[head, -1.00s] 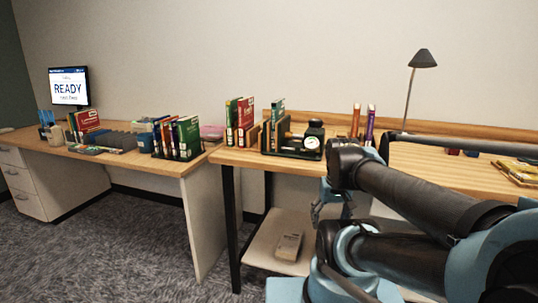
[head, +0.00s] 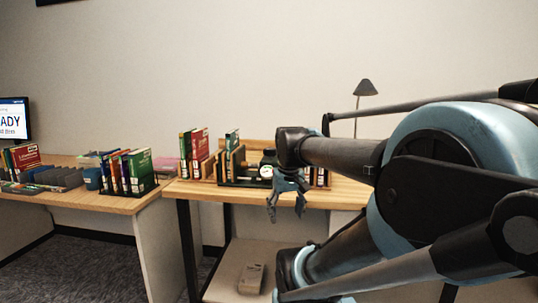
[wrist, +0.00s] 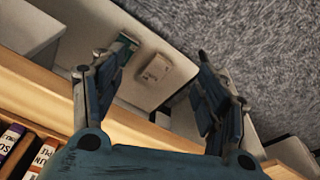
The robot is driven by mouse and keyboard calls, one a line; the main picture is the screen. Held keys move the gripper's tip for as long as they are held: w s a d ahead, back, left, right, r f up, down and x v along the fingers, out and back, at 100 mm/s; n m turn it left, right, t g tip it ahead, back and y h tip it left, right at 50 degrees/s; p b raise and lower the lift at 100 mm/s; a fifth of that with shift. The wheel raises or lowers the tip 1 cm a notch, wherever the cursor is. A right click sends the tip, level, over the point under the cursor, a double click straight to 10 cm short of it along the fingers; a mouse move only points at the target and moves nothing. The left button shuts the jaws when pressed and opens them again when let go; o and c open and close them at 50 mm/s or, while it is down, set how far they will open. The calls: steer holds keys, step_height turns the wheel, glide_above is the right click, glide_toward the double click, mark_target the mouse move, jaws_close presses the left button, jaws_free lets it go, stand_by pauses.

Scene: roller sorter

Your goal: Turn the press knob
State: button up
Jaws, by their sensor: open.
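A small press (head: 228,171) with wooden plates, a dark base and a round white gauge (head: 266,171) sits on the right wooden desk in the head view. A black rounded top (head: 269,154), which looks like its knob, rises above the gauge. My arm partly covers the press's right side. My gripper (head: 286,209) hangs open and empty in front of the desk edge, below and slightly right of the knob. In the wrist view my gripper (wrist: 152,62) has its fingers spread, with nothing between them. The press is not visible in the wrist view.
Upright books (head: 198,145) stand just left of the press. A lamp (head: 366,88) stands at right. The desk edge (wrist: 55,100) is close in the wrist view. Another desk (head: 115,203) is at left.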

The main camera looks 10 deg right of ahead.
steer(key=w+r+n, duration=0.2)
steer(key=w+r, duration=1.2)
steer(key=r, duration=0.4)
steer(key=n+g, duration=0.2)
steer(key=n, duration=0.1)
glide_toward(270, 148)
step_height(270, 148, down, 10)
steer(key=shift+r, duration=0.1)
steer(key=c, duration=1)
